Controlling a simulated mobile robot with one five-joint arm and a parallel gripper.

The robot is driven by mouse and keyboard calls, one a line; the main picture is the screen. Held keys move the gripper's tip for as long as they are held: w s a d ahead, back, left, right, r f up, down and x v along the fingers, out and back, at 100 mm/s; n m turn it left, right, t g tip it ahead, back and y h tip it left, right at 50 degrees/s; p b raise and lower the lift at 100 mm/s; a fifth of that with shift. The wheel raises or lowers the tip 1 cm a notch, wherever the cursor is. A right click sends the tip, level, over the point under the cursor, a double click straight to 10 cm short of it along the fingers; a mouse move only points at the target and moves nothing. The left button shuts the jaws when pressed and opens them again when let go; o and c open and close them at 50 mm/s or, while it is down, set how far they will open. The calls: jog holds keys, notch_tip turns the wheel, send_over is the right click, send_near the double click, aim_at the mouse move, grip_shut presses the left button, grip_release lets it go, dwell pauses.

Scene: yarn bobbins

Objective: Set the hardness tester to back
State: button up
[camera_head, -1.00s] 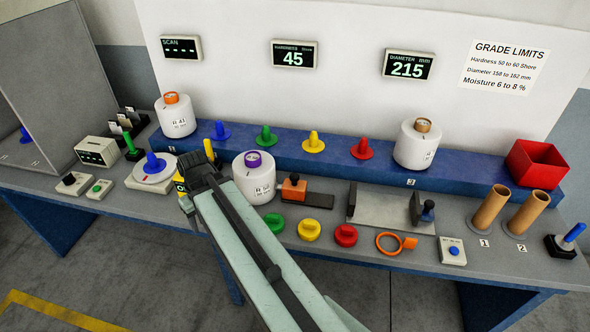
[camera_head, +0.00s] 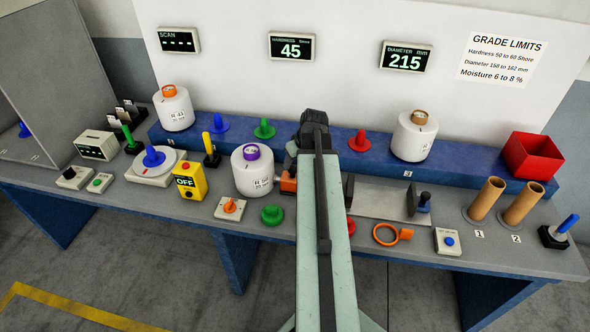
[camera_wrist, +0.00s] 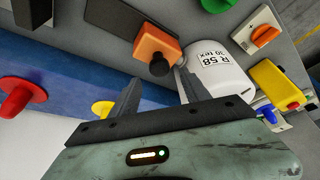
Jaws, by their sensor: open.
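The hardness tester is most likely the orange block (camera_head: 288,185) with a black knob, at the left end of a dark plate. My arm hides most of the plate in the head view. In the wrist view the orange block (camera_wrist: 157,40) and its knob (camera_wrist: 159,69) show close ahead, with the dark plate (camera_wrist: 115,18) to the left. My gripper (camera_wrist: 160,88) is open and empty, with the knob just beyond and between its fingers, apparently untouched. In the head view my gripper (camera_head: 291,160) is just above the block. The hardness display (camera_head: 291,47) reads 45.
A white bobbin (camera_head: 253,172) with a purple top stands close left of the block, also in the wrist view (camera_wrist: 222,68). The raised blue shelf (camera_head: 285,140) lies behind with coloured cones. A yellow OFF box (camera_head: 190,182) and orange dial (camera_head: 231,208) stand left.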

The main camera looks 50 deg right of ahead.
aim_at(293, 168)
jog(key=b+x, duration=0.3)
jog(key=x, duration=0.1)
jog(key=shift+w+f, duration=0.2)
jog(key=shift+f, duration=0.15)
jog(key=shift+r, duration=0.1)
grip_shut()
dwell(0.9)
